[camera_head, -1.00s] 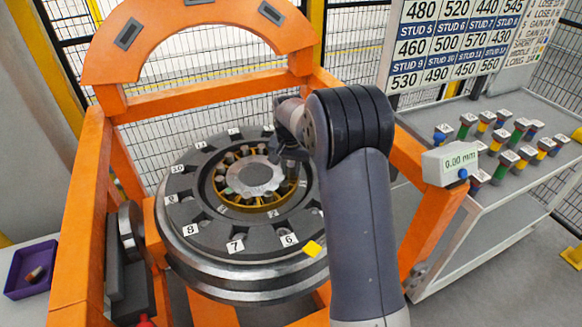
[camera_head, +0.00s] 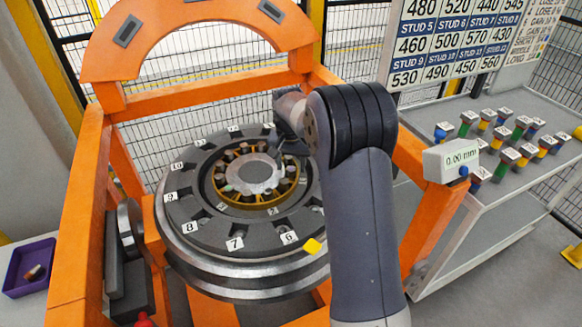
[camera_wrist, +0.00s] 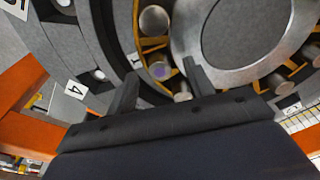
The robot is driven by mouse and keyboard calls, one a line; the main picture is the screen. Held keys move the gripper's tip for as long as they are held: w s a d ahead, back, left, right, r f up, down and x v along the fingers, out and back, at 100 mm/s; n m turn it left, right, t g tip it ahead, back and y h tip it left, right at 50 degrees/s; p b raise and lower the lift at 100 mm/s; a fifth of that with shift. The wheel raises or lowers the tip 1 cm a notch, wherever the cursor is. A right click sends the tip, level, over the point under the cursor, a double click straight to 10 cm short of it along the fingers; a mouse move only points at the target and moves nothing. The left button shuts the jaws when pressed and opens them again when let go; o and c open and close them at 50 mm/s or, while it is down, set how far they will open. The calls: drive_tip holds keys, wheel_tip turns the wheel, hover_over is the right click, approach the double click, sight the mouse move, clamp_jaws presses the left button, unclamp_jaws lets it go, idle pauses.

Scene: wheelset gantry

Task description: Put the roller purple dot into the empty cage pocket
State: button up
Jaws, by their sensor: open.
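The roller with the purple dot (camera_wrist: 159,71) shows in the wrist view, end up among the orange bars of the cage (camera_wrist: 150,45). It lies between the lines of my two fingers (camera_wrist: 160,85), which are apart and hold nothing. I cannot tell how deep the roller sits. Grey rollers stand beside it, one above (camera_wrist: 153,20) and one below right. In the head view the cage (camera_head: 245,208) rings a grey hub inside the round bearing. My gripper is mostly hidden there behind my arm, above the far right of the ring. No empty pocket is clear.
A grey numbered ring (camera_head: 205,222) surrounds the cage, inside an orange gantry frame (camera_head: 85,215). A purple tray (camera_head: 14,292) with a small roller-like piece stands at left. A trolley (camera_head: 490,190) with several coloured studs and a 0.00 mm gauge (camera_head: 450,158) stand at right.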

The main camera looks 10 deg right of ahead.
wheel_tip(320, 180, up, 9)
drive_tip(key=s+b, duration=0.1)
drive_tip(key=shift+a, duration=0.25)
drive_tip(key=f, duration=0.3)
drive_tip(key=f+p, duration=0.1)
drive_tip(key=f, duration=0.3)
drive_tip(key=w+f, duration=0.1)
drive_tip(key=f, duration=0.2)
drive_tip(key=shift+d+f+p, duration=0.15)
drive_tip(key=shift+d+p, duration=0.1)
drive_tip(key=shift+p, duration=0.05)
drive_tip(key=shift+r+p, duration=0.3)
drive_tip(key=shift+r, duration=0.15)
